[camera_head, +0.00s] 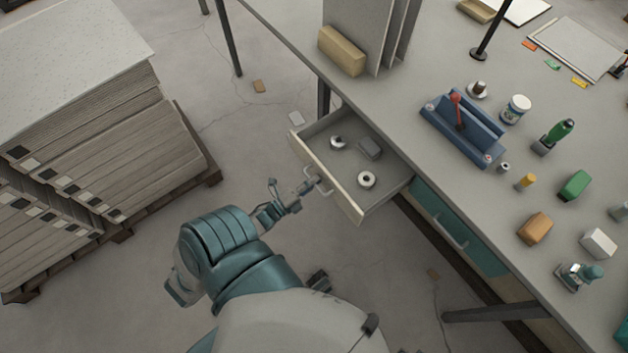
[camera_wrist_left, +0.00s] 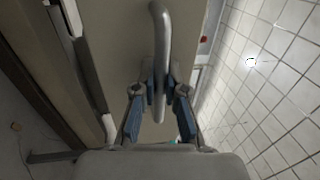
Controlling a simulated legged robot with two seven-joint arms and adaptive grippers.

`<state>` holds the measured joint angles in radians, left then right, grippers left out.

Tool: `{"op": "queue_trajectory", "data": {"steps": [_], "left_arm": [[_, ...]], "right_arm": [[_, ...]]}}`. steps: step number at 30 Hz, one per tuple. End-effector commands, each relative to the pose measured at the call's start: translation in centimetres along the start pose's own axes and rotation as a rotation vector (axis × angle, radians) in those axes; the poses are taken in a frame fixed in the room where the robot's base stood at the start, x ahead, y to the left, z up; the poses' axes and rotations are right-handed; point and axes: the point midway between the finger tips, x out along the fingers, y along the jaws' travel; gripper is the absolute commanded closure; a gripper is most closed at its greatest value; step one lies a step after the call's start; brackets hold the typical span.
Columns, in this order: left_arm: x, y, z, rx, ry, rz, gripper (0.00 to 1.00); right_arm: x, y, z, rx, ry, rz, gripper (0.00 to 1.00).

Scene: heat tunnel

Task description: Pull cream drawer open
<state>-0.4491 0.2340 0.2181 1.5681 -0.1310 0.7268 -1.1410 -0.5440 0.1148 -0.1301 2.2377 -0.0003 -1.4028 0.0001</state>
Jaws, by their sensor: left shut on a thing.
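The cream drawer (camera_head: 326,180) is pulled out from under the table, and its inside shows. It holds two round ring-like pieces and a grey block. My left gripper (camera_head: 312,182) is at the drawer's front, at its handle (camera_head: 322,187). In the left wrist view, the fingers (camera_wrist_left: 159,90) are shut on the grey bar handle (camera_wrist_left: 161,45), with the cream drawer front (camera_wrist_left: 130,55) behind it. My right gripper does not show clearly in either view.
The grey table (camera_head: 400,110) carries a blue tool caddy (camera_head: 462,130), a tan block (camera_head: 341,51) and several small items. A teal drawer (camera_head: 455,228) beside the cream one is shut. Stacked sheets on a pallet (camera_head: 200,150) stand at left. Floor between is mostly clear.

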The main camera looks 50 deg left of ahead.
Motion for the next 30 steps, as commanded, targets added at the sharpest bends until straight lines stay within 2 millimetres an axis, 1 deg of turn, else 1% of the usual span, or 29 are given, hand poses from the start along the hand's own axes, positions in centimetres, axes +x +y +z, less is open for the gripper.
{"op": "queue_trajectory", "data": {"steps": [1,2,3,4,12,14,16,20,24,27,30], "left_arm": [[-0.3,0.6,-0.2,-0.003,0.0,0.016,0.87],[-0.3,0.6,-0.2,-0.003,0.0,0.016,0.79],[-0.3,0.6,-0.2,-0.003,0.0,0.016,0.69],[-0.3,0.6,-0.2,-0.003,0.0,0.015,0.63],[-0.1,0.3,-0.1,-0.001,0.0,0.007,0.63],[-0.3,0.2,-0.1,-0.001,0.0,0.007,0.63],[-0.9,0.2,-0.1,-0.001,0.0,0.006,0.63],[-3.1,0.3,-0.1,-0.002,-0.001,0.01,0.63],[-6.4,0.4,-0.1,-0.003,-0.002,0.012,0.63],[-8.5,0.4,0.0,-0.003,-0.001,0.012,0.63],[-10.2,0.4,-0.1,-0.004,-0.001,0.012,0.63]], "right_arm": [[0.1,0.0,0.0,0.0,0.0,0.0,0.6],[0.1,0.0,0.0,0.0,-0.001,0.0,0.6],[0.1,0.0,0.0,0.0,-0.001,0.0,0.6],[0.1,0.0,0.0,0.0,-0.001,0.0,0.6],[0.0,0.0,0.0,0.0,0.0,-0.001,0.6],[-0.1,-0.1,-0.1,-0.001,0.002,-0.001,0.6],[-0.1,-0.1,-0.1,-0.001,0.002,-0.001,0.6],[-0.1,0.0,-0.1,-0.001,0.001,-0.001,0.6],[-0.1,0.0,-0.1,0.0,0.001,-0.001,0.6],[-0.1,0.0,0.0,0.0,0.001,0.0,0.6],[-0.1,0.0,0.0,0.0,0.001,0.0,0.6]]}}
